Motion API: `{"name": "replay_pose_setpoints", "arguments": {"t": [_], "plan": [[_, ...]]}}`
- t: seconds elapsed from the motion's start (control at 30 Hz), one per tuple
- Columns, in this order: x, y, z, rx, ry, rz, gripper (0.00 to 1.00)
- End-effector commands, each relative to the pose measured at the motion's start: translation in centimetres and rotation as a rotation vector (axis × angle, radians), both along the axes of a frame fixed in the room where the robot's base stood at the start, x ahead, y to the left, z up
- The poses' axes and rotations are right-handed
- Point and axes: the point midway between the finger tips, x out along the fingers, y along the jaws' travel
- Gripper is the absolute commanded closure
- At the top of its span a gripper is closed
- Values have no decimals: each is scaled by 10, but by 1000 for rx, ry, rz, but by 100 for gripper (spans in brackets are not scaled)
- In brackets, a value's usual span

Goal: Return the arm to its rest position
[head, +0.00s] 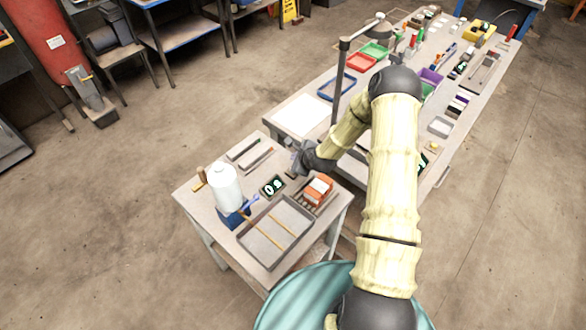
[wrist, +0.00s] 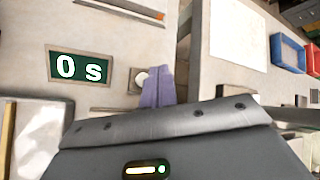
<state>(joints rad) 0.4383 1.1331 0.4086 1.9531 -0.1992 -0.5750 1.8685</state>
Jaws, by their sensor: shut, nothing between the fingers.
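My gripper (head: 297,160) is at the end of my bent arm, above the far right part of the small near table (head: 200,202). In the wrist view its two fingers (wrist: 158,88) are together with nothing between them. Their tips appear beside a small white round button (wrist: 139,79) on a grey plate; I cannot tell whether they touch it. A dark display reading "0 s" (wrist: 78,67) lies left of the fingers; it also shows in the head view (head: 272,186). An orange brick (head: 318,190) sits on a slatted rack at the table's right.
The small table also holds a grey tray (head: 243,238), a white bottle (head: 225,186) and a blue holder (head: 235,217). A long bench (head: 285,122) with a lamp post (head: 338,85) and coloured trays stands behind.

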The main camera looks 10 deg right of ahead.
Motion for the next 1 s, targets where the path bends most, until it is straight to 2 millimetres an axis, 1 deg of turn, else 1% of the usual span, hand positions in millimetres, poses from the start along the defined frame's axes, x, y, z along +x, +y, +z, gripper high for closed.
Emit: {"name": "replay_pose_setpoints", "arguments": {"t": [0.53,0.67,0.77,0.87,1.0], "plan": [[0,-2,0,0,0,-2,100],[-1,-1,5,-24,1,22,100],[-7,1,16,-94,6,94,100],[-17,4,36,-211,17,216,100],[-40,7,68,-405,41,429,100]]}}
